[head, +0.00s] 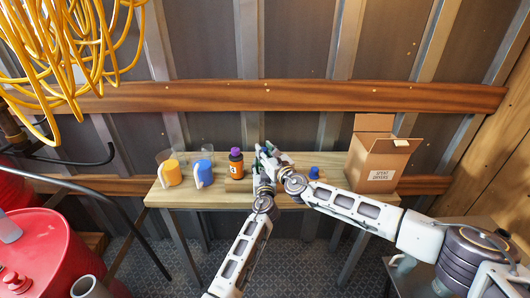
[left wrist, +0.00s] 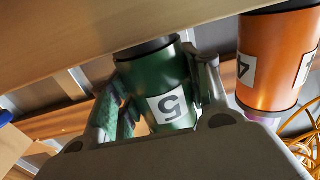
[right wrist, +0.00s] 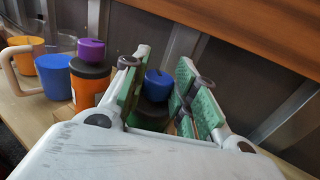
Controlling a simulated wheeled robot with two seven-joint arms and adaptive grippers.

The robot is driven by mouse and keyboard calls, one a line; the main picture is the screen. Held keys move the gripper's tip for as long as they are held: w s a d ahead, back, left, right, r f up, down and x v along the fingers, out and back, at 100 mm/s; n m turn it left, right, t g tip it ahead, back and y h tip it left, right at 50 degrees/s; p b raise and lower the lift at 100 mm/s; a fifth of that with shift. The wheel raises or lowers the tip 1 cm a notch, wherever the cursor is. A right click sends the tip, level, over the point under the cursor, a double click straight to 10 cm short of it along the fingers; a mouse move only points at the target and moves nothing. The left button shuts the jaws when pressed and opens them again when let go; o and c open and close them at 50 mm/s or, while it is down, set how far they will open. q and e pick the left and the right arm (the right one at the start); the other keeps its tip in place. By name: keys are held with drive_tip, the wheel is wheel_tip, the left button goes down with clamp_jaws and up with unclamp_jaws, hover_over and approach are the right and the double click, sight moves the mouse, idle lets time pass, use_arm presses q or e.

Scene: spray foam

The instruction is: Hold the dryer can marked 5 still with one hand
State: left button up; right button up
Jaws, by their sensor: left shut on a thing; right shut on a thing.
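The dryer can marked 5 is a green cylinder (left wrist: 160,75) with a white label, upside down in the left wrist view. My left gripper (left wrist: 158,108) is shut around its body, one finger on each side. In the right wrist view a blue cap (right wrist: 159,84) on a dark green body sits between the fingers of my right gripper (right wrist: 160,95), which is shut on it; whether it grips cap or body is unclear. In the head view both grippers meet over the bench, the right one (head: 268,160) best seen, and they mostly hide the can.
An orange can with a purple cap (head: 236,163) stands close on the left, with a blue mug (head: 202,173) and an orange mug (head: 170,173) beyond. A blue-topped item (head: 314,172) and an open cardboard box (head: 378,163) are on the right of the wooden bench (head: 215,195).

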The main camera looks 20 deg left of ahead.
drive_tip(key=shift+s+a, duration=0.25)
drive_tip(key=o, duration=0.9)
drive_tip(key=shift+o, duration=0.8)
drive_tip(key=shift+d, duration=0.1)
drive_tip(key=shift+w+d, duration=0.1)
drive_tip(key=shift+w, duration=0.05)
drive_tip(key=shift+d, duration=0.2)
drive_tip(key=v, duration=1.1)
drive_tip(key=shift+s+d, duration=0.2)
drive_tip(key=shift+s, duration=0.1)
